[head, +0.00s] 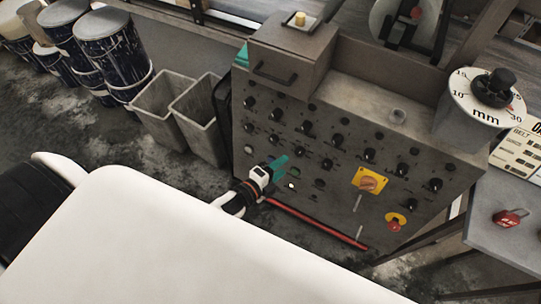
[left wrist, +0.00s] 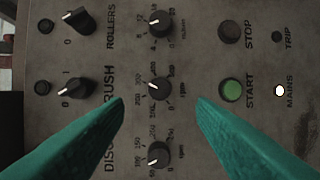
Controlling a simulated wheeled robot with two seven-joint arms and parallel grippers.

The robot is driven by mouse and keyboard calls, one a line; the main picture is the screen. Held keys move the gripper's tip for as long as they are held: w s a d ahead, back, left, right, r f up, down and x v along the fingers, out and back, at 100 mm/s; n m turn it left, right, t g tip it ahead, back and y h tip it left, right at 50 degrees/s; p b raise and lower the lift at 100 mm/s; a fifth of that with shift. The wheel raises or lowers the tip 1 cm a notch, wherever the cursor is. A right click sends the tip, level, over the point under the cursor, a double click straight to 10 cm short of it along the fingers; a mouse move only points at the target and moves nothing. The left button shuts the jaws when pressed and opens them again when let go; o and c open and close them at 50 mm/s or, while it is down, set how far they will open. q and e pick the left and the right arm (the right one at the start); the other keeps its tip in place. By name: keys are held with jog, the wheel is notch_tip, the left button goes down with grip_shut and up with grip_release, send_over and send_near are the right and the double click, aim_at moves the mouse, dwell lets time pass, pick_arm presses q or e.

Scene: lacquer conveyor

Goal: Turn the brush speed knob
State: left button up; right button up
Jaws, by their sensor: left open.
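The grey control panel (head: 330,150) carries rows of black knobs in the head view. The brush speed knob (left wrist: 159,88), black with a white pointer and an rpm scale, lies in the middle of the left wrist view beside the partly hidden BRUSH label. My left gripper (head: 278,166) is in front of the panel's lower left part. In the left wrist view its teal fingers (left wrist: 160,106) are open, one on each side of the knob's line, with nothing between them. I cannot tell whether they touch the panel.
Close by are the rollers knob (left wrist: 160,23), another rpm knob (left wrist: 159,155), the brush 0/1 switch (left wrist: 74,91) and a green START button (left wrist: 231,91). A yellow-backed switch (head: 369,182) and red stop button (head: 395,222) sit lower right. Grey bins (head: 198,112) stand left.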

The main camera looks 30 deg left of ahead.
pick_arm(q)
jog(key=shift+v, duration=2.2)
jog(key=s+a+f+n+g+y, duration=0.25)
jog(key=s+f+n, duration=0.2)
jog(key=f, duration=0.45)
jog(key=s+a+f+n+g+y, duration=0.1)
jog(key=s+f+n+g, duration=0.3)
jog(key=f, duration=0.6)
jog(key=s+f+n+g, duration=0.3)
jog(key=s+f+n, duration=0.2)
jog(key=s, duration=0.7)
jog(key=s+a+f+n+g+y, duration=0.1)
jog(key=s+f+n+g, duration=0.3)
jog(key=s+f, duration=0.4)
jog(key=s, duration=0.4)
jog(key=shift+n, duration=0.35)
jog(key=shift+w, duration=0.1)
